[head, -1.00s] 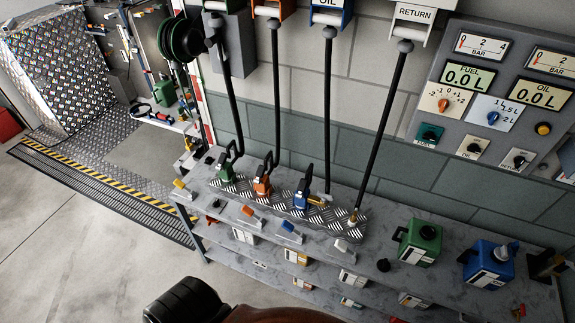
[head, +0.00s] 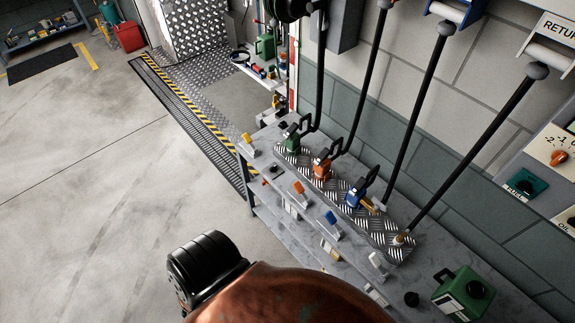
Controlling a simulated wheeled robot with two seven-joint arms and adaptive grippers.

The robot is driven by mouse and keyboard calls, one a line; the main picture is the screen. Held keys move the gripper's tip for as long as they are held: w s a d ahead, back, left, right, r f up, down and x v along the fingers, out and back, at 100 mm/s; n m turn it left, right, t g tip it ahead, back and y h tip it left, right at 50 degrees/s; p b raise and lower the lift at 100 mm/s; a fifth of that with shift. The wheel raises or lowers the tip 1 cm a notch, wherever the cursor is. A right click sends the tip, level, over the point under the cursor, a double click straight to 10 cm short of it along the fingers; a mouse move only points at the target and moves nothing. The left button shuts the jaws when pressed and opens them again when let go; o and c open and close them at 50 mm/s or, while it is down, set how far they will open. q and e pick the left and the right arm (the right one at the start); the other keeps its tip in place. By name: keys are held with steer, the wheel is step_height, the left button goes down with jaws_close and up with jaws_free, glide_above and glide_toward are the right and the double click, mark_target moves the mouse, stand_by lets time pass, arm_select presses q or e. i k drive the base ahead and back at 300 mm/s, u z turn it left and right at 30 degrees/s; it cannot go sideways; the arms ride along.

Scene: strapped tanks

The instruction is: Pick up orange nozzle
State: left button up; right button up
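The orange nozzle (head: 322,166) stands on a diamond-plate strip (head: 400,246) at the back of the grey workbench, with a black hose rising from it. A green nozzle (head: 292,139) stands to its left and a blue nozzle (head: 357,193) to its right. Neither gripper shows in the head view, so I cannot see whether they are open or shut. No gripper is seen touching the orange nozzle.
Small coloured blocks, including an orange one (head: 299,188) and a blue one (head: 332,220), sit along the bench front. A green canister (head: 463,293) stands at right. A rounded copper surface fills the bottom edge.

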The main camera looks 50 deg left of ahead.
mark_target(321, 171)
steer(key=u, duration=1.9)
